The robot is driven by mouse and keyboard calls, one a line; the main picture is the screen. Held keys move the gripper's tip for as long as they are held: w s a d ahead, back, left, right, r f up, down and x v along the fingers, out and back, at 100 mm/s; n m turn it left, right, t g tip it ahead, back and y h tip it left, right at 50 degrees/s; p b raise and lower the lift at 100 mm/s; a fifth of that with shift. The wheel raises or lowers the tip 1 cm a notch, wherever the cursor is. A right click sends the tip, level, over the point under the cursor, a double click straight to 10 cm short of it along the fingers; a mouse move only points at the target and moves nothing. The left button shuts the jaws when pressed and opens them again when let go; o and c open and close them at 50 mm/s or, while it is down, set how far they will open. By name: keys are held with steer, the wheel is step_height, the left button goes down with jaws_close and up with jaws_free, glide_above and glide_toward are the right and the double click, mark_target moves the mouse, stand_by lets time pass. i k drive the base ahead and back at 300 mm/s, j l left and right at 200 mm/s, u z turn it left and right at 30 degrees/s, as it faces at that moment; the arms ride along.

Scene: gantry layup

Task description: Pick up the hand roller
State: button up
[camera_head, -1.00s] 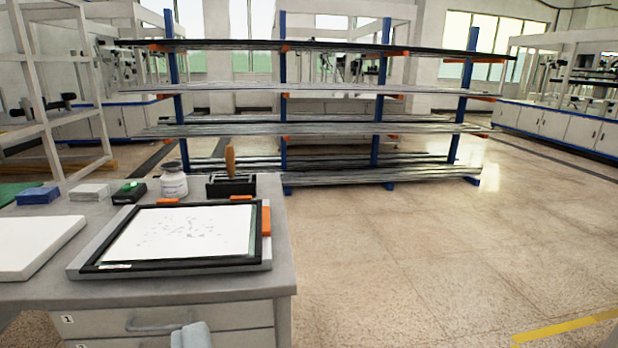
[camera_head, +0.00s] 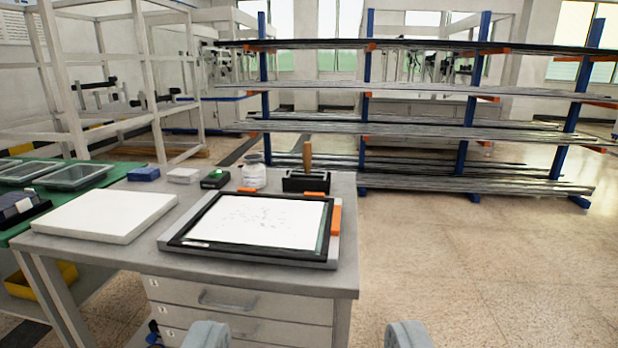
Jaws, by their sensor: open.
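The hand roller (camera_head: 307,157) shows as an upright brown wooden handle in a black holder (camera_head: 306,182) at the back right of the grey table (camera_head: 345,210). Its roller end is hidden inside the holder. My gripper (camera_head: 307,335) is at the bottom edge of the view, with two grey fingertips wide apart and nothing between them. It is in front of the table, well short of the roller.
A black-framed panel with a white sheet (camera_head: 258,222) lies before the holder. A glass jar (camera_head: 253,171), a black box with a green top (camera_head: 215,179) and a white slab (camera_head: 98,215) are to the left. A rack of long bars (camera_head: 420,130) stands behind. Floor at right is clear.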

mark_target(307, 153)
steer(key=i+l, duration=0.2)
steer(key=l, duration=0.25)
steer(key=i+l+u, duration=0.1)
steer(key=i+l, duration=0.55)
steer(key=l, duration=0.25)
steer(key=i+l+u, duration=0.15)
steer(key=i+l, duration=0.15)
steer(key=l, duration=0.15)
steer(key=i+l, duration=0.3)
steer(key=l, duration=0.15)
steer(key=i+l+u, duration=0.1)
steer(key=i, duration=0.6)
